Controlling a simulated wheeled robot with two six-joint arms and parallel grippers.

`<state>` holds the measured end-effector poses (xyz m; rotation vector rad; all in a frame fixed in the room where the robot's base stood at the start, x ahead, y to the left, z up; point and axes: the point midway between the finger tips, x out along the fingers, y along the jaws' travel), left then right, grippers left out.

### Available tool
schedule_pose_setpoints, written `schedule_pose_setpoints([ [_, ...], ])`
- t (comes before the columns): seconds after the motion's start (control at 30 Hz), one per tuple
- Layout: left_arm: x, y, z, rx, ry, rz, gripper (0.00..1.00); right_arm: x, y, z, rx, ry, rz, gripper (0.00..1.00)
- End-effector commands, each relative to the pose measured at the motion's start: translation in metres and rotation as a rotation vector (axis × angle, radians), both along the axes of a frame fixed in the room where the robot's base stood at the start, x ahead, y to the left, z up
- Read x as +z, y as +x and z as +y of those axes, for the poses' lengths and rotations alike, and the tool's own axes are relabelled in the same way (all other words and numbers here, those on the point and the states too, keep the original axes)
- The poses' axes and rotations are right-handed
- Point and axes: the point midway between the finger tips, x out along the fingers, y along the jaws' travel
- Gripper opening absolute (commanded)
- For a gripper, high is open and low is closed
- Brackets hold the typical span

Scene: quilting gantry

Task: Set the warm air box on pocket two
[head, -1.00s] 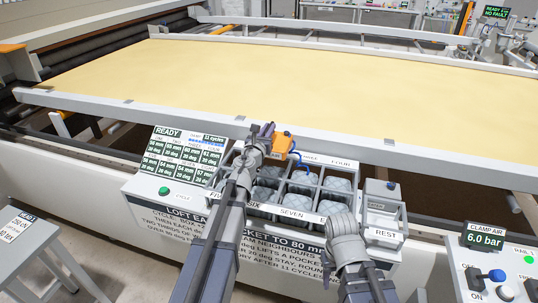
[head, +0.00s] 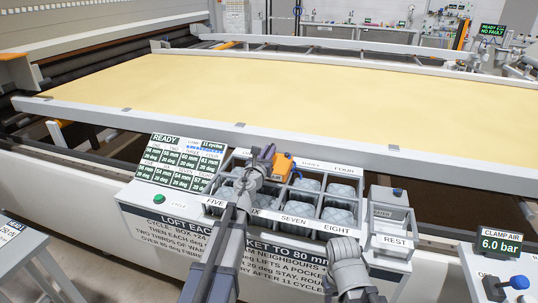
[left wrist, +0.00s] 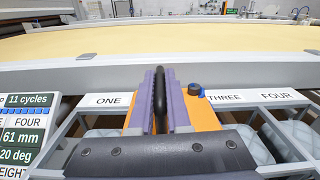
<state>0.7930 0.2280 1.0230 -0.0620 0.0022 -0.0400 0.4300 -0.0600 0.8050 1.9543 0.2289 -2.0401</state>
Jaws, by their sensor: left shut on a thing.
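The warm air box (head: 282,167) is orange with a black handle and a blue part. My left gripper (head: 267,153) has purple fingers and is shut on that handle. In the left wrist view the box (left wrist: 208,116) sits under the fingers (left wrist: 158,98), between the ONE and THREE labels. The label for pocket two is hidden behind the box. The box is at the back row of the pocket rack (head: 262,212); I cannot tell whether it touches the rack. My right arm's wrist shows at the bottom, but its gripper fingers are not visible.
Grey quilted pads (head: 309,202) fill several pockets. A REST holder (head: 394,240) stands right of the rack, a READY display (head: 179,160) left of it. A white rail (head: 240,131) and the yellow quilt (head: 270,90) lie behind. A clamp air panel (head: 500,242) is at the right.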

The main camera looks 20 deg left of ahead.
Motion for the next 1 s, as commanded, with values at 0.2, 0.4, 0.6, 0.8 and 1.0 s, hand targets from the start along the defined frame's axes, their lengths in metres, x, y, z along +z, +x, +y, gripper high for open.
schedule_pose_setpoints([
  [0.2, -0.003, 0.000, 0.000, 0.000, 0.000, 0.000, 0.16, -0.003, 0.000, 0.000, 0.000, 0.000, 0.000, 0.50],
  [0.4, -0.001, 0.000, 0.000, 0.000, 0.000, 0.000, 0.39, -0.001, 0.000, 0.000, 0.000, 0.000, 0.000, 0.50],
  [0.6, -0.001, 0.000, 0.000, 0.000, 0.000, 0.000, 0.45, -0.001, 0.000, 0.000, 0.000, 0.000, 0.000, 0.50],
  [0.8, 0.001, 0.000, 0.000, 0.000, 0.000, 0.000, 0.45, 0.001, 0.000, 0.000, 0.000, 0.000, 0.000, 0.50],
  [1.0, 0.001, -0.017, 0.001, 0.001, 0.000, 0.000, 0.45, 0.001, 0.000, 0.000, 0.000, 0.000, 0.000, 0.50],
])
